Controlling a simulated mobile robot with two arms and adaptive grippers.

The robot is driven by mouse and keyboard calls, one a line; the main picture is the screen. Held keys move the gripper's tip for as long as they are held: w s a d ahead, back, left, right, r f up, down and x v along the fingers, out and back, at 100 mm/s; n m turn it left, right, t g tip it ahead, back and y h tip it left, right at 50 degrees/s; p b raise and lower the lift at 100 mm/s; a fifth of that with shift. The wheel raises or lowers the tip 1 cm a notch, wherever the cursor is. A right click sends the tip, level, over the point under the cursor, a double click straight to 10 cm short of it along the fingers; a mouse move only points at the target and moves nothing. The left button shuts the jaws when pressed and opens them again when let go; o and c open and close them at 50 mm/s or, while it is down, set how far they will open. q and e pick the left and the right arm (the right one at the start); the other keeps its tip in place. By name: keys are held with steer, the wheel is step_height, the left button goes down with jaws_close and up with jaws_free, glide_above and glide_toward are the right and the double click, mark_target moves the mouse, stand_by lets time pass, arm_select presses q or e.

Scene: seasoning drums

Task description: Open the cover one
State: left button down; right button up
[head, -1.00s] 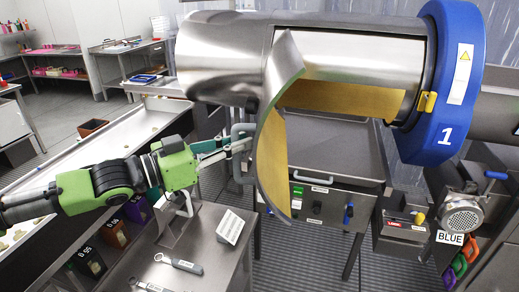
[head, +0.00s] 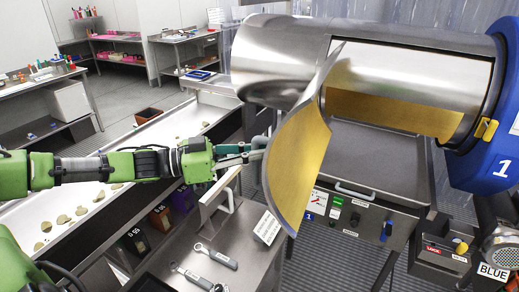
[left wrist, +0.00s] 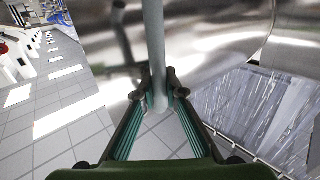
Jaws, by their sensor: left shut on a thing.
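The cover (head: 300,160) of the drum is a curved metal sheet with a yellow inner face, swung out from the opening of the steel drum (head: 275,62). The drum's end ring is blue and bears the number 1. My left gripper (head: 258,150) is at the cover's left edge, shut on the cover handle. In the left wrist view the grey handle bar (left wrist: 155,60) runs between the fingertips (left wrist: 158,98). The inside of the drum shows yellow through the opening. My right gripper is not in view.
A steel table (head: 225,258) with wrenches stands below my left arm. A long white tray with chips (head: 140,150) lies behind it. A control box (head: 345,215) stands under the drum.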

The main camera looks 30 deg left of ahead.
arm_select(q)
steer(key=c, duration=2.1)
jaws_free()
steer(key=shift+s+d+f, duration=0.1)
steer(key=shift+s, duration=0.15)
steer(key=shift+s+a+f, duration=0.1)
steer(key=shift+s+a, duration=0.1)
steer(key=shift+a, duration=0.1)
steer(key=v, duration=1.1)
steer(key=shift+s+a, duration=0.1)
steer(key=shift+s, duration=0.1)
